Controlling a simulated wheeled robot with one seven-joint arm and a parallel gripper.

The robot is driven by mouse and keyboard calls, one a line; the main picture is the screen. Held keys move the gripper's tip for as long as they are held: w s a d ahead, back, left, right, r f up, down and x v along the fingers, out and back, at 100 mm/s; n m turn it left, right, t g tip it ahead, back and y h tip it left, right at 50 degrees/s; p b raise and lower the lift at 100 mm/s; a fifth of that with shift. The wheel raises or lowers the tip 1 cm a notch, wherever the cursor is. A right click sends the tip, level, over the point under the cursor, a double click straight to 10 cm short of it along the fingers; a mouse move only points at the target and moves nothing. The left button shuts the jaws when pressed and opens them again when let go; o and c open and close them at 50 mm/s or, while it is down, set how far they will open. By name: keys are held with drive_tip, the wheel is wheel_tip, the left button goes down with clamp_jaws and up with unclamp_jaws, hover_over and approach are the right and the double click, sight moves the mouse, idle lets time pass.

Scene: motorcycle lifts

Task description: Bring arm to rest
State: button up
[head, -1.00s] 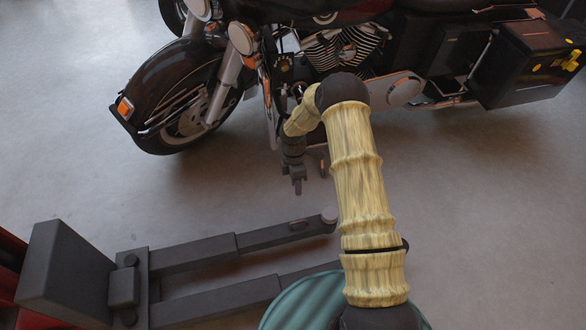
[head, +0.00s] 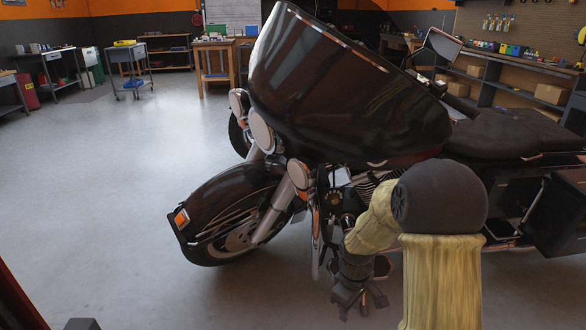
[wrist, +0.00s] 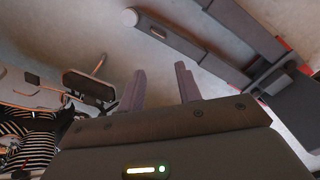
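My gripper (head: 359,301) hangs at the end of my bent arm, low in the head view, in front of the black motorcycle (head: 222,207). In the wrist view my gripper (wrist: 162,88) shows two grey fingers standing apart with nothing between them. Bare floor shows past the fingertips. My arm's yellow-sleeved links fill the lower right of the head view and hide part of the motorcycle's side.
A grey lift (wrist: 195,50) with long legs lies on the floor in the wrist view. Workbenches, a wooden table (head: 215,62) and shelves (head: 510,78) stand at the back. Open floor (head: 110,150) lies left of the motorcycle.

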drive_tip(key=s+d+r+m+t+p, duration=0.1)
drive_tip(key=s+r+m+t+p, duration=0.15)
drive_tip(key=s+r+m, duration=0.85)
wheel_tip(320, 180, up, 37)
drive_tip(key=s+n+p, duration=0.1)
drive_tip(key=s+p, duration=0.1)
drive_tip(key=p, duration=3.5)
drive_tip(key=shift+s+r+n, duration=0.15)
drive_tip(key=shift+s+n, duration=0.05)
drive_tip(key=shift+n, duration=0.2)
